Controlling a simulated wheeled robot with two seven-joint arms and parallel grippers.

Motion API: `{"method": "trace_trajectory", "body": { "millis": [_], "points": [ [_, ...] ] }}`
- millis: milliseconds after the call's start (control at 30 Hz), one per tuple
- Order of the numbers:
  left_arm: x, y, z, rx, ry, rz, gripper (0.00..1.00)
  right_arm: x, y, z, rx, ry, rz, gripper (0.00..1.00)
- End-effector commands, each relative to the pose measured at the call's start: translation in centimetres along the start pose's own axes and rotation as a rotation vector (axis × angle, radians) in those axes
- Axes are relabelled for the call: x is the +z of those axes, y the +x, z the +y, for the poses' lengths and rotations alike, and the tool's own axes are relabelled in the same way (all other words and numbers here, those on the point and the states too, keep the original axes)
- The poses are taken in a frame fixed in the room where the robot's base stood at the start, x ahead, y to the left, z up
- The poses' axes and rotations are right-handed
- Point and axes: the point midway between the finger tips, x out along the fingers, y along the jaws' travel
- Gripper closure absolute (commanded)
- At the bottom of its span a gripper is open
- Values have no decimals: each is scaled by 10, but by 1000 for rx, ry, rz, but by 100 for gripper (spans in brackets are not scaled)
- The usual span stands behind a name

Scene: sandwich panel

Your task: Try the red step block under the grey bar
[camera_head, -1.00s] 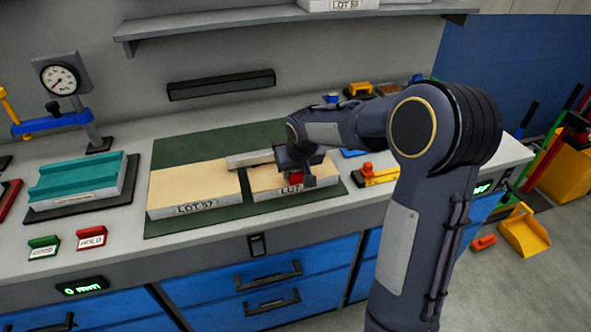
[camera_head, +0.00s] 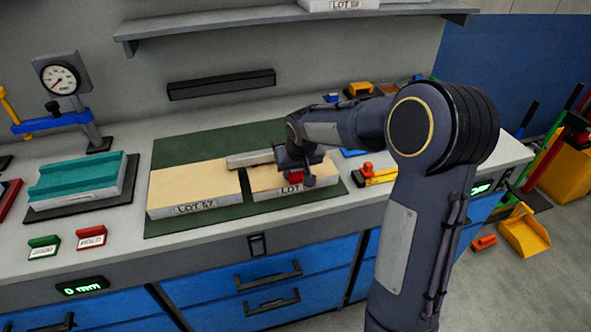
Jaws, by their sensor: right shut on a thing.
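The red step block (camera_head: 296,177) shows at the front of the right panel, just below my right gripper (camera_head: 297,170). My right gripper is shut on it, and the fingers hide most of it. The grey bar (camera_head: 248,158) lies across the two tan panels, the left panel (camera_head: 190,186) and the right panel (camera_head: 265,180). The bar's right end is hidden behind my gripper. I cannot tell whether the block touches the bar. My left gripper is not in view.
A green mat (camera_head: 160,228) lies under the panels. A teal part (camera_head: 78,176) sits on a dark pad at the left, near a dial gauge (camera_head: 60,78). Two small signs, green (camera_head: 44,247) and red (camera_head: 91,238), stand at the front. Yellow tools lie right of the panels.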

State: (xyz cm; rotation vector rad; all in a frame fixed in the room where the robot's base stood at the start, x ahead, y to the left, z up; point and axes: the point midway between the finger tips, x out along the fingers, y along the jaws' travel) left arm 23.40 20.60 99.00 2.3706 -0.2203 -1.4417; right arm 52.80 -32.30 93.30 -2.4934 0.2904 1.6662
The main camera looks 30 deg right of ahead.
Motion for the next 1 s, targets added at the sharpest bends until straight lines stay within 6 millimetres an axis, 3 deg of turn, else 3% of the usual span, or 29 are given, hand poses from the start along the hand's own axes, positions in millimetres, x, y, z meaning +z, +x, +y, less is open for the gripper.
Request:
{"method": "trace_trajectory", "body": {
  "millis": [1000],
  "points": [
    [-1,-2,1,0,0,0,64,-8,3,0,0,0,1,87]
  ]
}}
